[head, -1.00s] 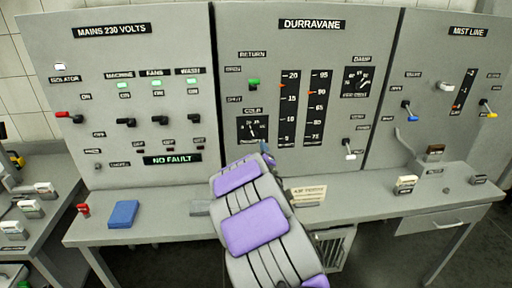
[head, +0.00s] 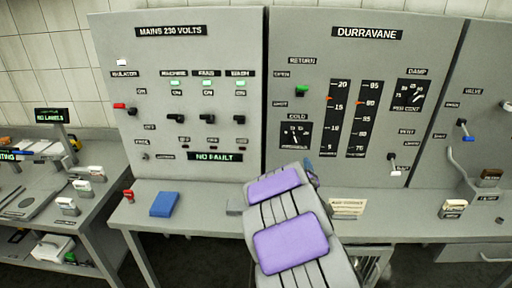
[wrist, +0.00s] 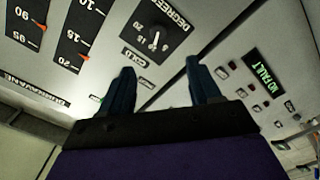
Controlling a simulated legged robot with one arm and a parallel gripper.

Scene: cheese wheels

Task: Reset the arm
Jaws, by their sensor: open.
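My gripper (wrist: 157,90) shows in the wrist view with its two dark blue-green fingers apart and nothing between them. It faces the grey control panel, with the COLD dial (wrist: 157,35) beyond the fingers. In the head view my purple and grey arm reaches from the bottom toward the panel marked DURRAVANE (head: 367,33). The arm's own body hides most of the gripper there; only a bit of blue (head: 311,174) shows past its far end. The COLD dial (head: 295,135) is just above and beyond the arm.
A grey bench (head: 190,210) runs under the panels, with a blue block (head: 164,204) and a red-topped item (head: 128,195) at left. The MAINS panel (head: 190,90) has several switches. A cream sign (head: 347,206) stands right of the arm. A side table (head: 85,215) is at left.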

